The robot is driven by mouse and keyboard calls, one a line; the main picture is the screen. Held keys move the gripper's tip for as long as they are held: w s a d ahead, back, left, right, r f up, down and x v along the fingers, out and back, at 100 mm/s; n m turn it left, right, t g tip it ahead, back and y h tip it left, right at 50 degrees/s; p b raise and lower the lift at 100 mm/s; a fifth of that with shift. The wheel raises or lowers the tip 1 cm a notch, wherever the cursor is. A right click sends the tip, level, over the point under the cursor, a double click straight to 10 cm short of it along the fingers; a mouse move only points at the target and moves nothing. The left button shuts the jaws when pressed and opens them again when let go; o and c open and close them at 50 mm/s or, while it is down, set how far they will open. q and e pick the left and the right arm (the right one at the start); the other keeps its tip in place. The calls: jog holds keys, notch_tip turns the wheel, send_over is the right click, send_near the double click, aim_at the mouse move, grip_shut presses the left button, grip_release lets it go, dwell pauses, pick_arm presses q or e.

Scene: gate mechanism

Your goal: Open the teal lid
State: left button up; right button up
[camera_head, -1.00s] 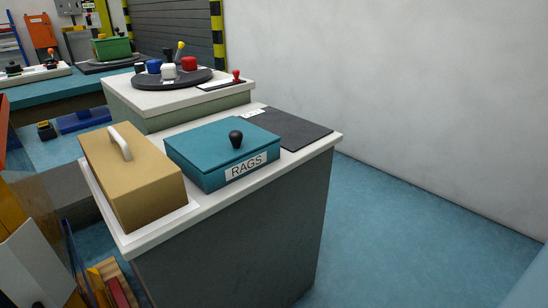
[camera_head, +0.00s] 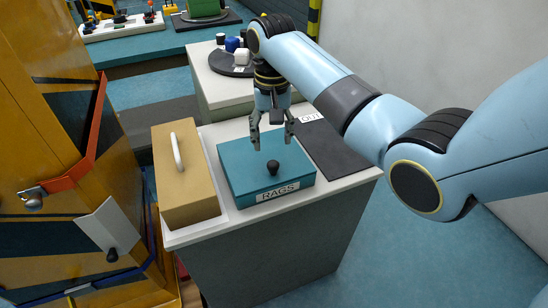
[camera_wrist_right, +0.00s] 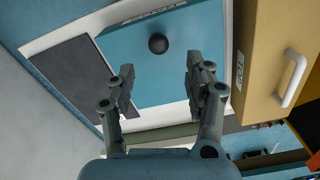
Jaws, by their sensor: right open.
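The teal lid (camera_head: 240,172) closes a low teal box labelled RAGS on a white-topped cabinet. A black knob (camera_head: 273,167) stands on the lid; the lid lies flat. My right gripper (camera_head: 272,143) points down above the back part of the lid, behind the knob in the picture, open and empty. In the right wrist view the lid (camera_wrist_right: 190,75) and its round black knob (camera_wrist_right: 158,44) lie beyond the two spread fingers (camera_wrist_right: 158,85); the knob is apart from both. My left gripper is not in view.
A tan box (camera_head: 182,205) with a white handle stands close to the left of the teal box. A dark mat (camera_head: 335,152) marked OUT lies to the right. Behind is a cabinet with a dark round turntable (camera_head: 225,65) carrying blue and white pieces.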

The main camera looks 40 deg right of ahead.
aim_at(273, 164)
notch_tip(273, 164, down, 10)
jog(key=shift+s+d+b, duration=0.1)
jog(key=shift+b, duration=0.2)
jog(key=shift+c, duration=0.3)
grip_shut()
